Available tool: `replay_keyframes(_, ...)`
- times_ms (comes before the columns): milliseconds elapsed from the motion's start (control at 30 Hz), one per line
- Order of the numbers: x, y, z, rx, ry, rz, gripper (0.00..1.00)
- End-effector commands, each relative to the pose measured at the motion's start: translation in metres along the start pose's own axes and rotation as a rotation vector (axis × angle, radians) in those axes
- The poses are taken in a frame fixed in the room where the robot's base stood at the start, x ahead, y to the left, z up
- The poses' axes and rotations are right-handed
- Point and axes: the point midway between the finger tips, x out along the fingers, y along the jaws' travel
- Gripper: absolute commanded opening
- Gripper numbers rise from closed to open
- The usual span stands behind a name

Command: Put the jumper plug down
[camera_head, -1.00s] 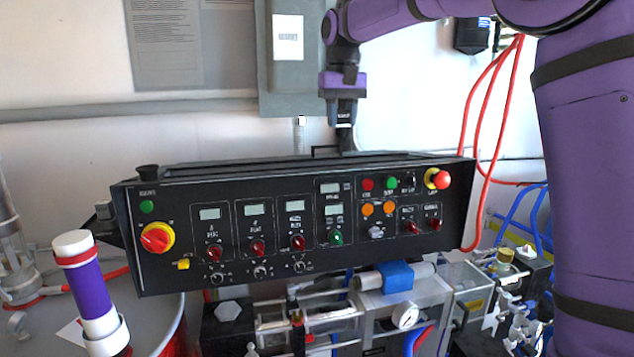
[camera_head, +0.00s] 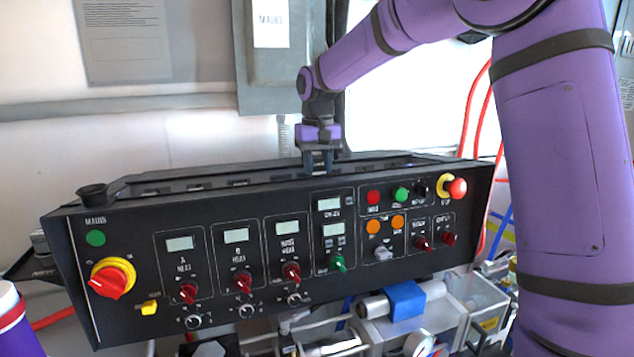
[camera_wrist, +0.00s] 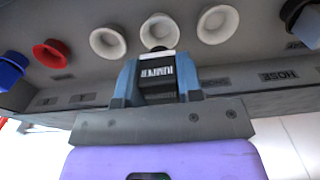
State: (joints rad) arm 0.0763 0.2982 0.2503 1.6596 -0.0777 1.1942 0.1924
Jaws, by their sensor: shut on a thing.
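My gripper (camera_head: 318,168) is at the top rear of the black control panel box (camera_head: 140,196), its fingers pointing down behind the front face. In the wrist view its two blue-grey fingers (camera_wrist: 158,80) are shut on the jumper plug (camera_wrist: 157,82), a small black block with a white label. The plug's dark tip is close to one of the white round sockets (camera_wrist: 158,30) on the panel's rear surface. I cannot tell whether the tip is in the socket or only near it. In the head view the plug is hidden by the panel and the gripper.
The wrist view also shows a red socket (camera_wrist: 52,52), a blue one (camera_wrist: 12,70) and more white ones in the row. A grey mains box (camera_head: 282,60) is on the wall behind. Red hoses (camera_head: 474,120) hang at right.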

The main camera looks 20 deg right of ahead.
Motion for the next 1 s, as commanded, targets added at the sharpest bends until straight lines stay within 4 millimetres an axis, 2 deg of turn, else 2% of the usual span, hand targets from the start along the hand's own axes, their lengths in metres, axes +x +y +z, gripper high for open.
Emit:
replay_keyframes(167, 0.012, 0.000, 0.000, 0.000, -0.001, 0.000, 0.10)
replay_keyframes(400, 0.040, 0.000, 0.000, -0.001, -0.001, 0.001, 0.10)
replay_keyframes(800, 0.044, 0.000, 0.000, -0.001, 0.001, 0.000, 0.10)
replay_keyframes(833, 0.044, 0.000, 0.000, -0.001, 0.001, 0.000, 0.36)
replay_keyframes(933, 0.044, 0.000, 0.000, -0.001, 0.001, 0.000, 0.59)
replay_keyframes(1000, 0.044, 0.000, 0.000, -0.001, 0.001, 0.000, 0.59)
